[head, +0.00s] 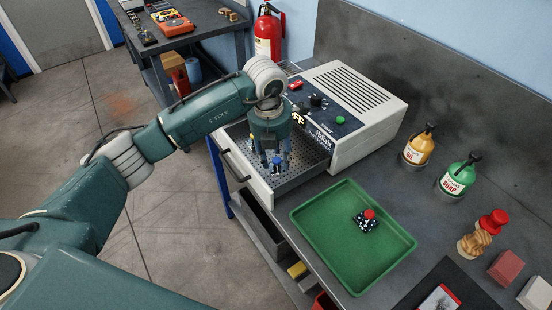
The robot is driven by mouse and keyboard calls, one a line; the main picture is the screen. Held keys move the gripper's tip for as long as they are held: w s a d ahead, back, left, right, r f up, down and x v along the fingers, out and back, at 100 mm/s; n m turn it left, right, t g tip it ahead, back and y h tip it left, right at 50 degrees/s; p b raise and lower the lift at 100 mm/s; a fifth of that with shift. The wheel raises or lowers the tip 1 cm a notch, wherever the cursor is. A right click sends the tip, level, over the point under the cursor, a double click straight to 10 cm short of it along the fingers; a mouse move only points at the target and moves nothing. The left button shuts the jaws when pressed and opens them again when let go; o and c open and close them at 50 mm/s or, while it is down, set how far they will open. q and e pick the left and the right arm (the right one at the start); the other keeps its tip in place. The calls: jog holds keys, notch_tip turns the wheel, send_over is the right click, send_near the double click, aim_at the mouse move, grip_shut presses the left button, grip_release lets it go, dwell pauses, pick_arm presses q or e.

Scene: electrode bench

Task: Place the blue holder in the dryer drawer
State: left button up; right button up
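The blue holder (277,160), a small piece with a blue knob on top, is inside the open dryer drawer (308,165), which has a perforated metal floor. My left gripper (277,163) points down into the drawer, with one finger on each side of the blue knob. Gaps show between the fingers and the knob, so the gripper looks open. The holder's base is small and partly hidden, and it appears to be at the drawer floor. The dryer (355,105) is a pale box with a dark control panel. My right gripper is not in view.
A green tray (325,245) holds a dark piece with a red knob (369,215). Oil (418,148) and soap (457,180) bottles stand to the right.

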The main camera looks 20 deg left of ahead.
aim_at(273, 171)
pick_arm(q)
notch_tip(273, 171, up, 11)
jog(key=s+b, duration=0.1)
jog(key=b, duration=0.2)
jog(key=shift+s+a, duration=0.2)
jog(key=shift+s, duration=0.1)
jog(key=shift+f, duration=0.15)
